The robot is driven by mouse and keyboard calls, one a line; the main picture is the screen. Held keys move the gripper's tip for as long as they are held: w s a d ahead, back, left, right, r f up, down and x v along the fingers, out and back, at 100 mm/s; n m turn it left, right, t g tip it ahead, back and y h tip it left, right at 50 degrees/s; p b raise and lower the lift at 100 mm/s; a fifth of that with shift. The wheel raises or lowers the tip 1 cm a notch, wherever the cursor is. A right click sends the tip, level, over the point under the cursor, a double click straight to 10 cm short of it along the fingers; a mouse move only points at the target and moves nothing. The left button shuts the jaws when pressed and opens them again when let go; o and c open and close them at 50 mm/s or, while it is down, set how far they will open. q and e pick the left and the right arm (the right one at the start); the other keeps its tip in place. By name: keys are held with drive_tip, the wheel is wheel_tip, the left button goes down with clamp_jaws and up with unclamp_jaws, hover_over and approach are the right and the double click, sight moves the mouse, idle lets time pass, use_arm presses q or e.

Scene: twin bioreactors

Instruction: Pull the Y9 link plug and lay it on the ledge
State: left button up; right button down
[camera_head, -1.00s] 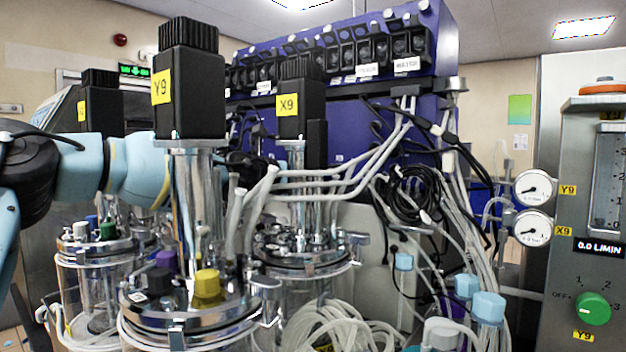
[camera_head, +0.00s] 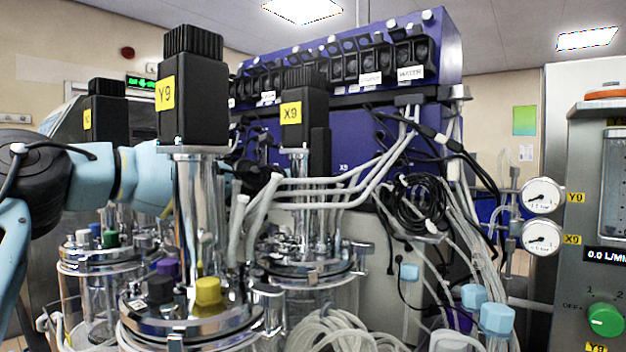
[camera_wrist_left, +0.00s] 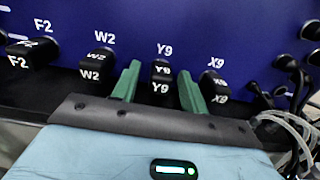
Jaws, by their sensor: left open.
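The Y9 link plug (camera_wrist_left: 160,87) is a black block in the blue panel, with Y9 printed on it and above it, in the left wrist view. My left gripper (camera_wrist_left: 158,72) is open, with one green finger on each side of this plug. I cannot tell whether the fingers touch it. In the head view my left arm reaches behind the Y9 motor, and its gripper is hidden there. A dark strip (camera_wrist_left: 38,95) runs below the panel; I cannot tell whether it is the ledge. My right gripper is not in view.
The W2 plug (camera_wrist_left: 97,63) and X9 plug (camera_wrist_left: 215,88) flank the Y9 plug closely. Loose cables hang right of X9. In the head view the Y9 motor (camera_head: 193,102), X9 motor (camera_head: 303,112) and pale tubes (camera_head: 335,190) crowd the space before the blue cabinet (camera_head: 350,135).

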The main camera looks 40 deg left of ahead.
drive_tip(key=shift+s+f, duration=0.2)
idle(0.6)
use_arm(q)
clamp_jaws()
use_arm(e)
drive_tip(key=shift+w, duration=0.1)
